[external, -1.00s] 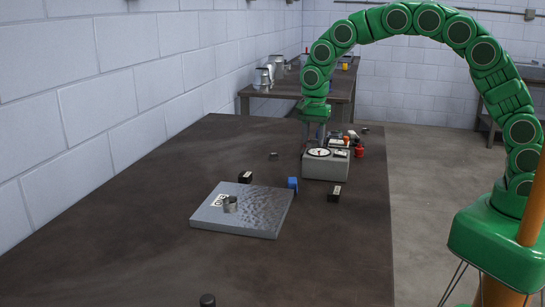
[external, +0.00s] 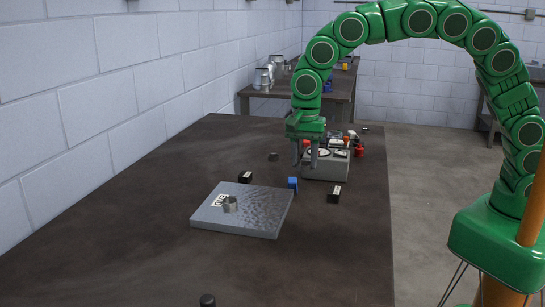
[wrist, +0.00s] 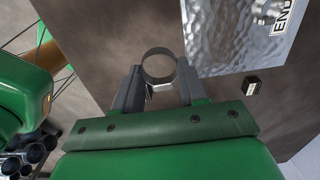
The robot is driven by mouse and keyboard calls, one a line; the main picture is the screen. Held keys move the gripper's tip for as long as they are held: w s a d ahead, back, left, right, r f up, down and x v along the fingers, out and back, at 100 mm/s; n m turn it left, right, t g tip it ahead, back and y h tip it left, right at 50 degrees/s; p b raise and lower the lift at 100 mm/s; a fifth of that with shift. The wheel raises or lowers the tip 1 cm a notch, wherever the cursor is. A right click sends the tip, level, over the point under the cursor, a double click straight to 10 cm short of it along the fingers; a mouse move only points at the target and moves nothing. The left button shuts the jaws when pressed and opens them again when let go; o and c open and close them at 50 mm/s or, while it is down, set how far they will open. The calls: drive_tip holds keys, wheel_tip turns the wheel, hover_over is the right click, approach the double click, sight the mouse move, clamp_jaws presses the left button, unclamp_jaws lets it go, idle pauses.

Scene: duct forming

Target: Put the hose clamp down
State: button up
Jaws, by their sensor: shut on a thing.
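My gripper (external: 305,158) is above the table, just in front and left of the grey box with dials. In the wrist view my gripper (wrist: 158,84) has its two fingers closed on a thin metal ring, the hose clamp (wrist: 159,52). The clamp sticks out past the fingertips, its round opening showing the brown table below. I cannot make the clamp out clearly in the external view.
A grey metal plate (external: 255,216) with a label and a small metal cylinder (external: 230,204) lies nearer. Black blocks (external: 334,194) (external: 245,177) and a blue block (external: 292,184) are around it. The grey box (external: 328,168) stands behind. The near left tabletop (external: 130,240) is clear.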

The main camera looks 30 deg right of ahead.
drive_tip(key=w+a+f, duration=0.4)
drive_tip(key=w+a, duration=0.1)
drive_tip(key=a, duration=0.2)
hover_over(253, 209)
drive_tip(key=shift+s+f, duration=0.1)
drive_tip(key=shift+f, duration=4.3)
drive_tip(key=shift+f, duration=0.1)
drive_tip(key=o, duration=1)
drive_tip(key=shift+o, duration=0.2)
wheel_tip(253, 209, up, 12)
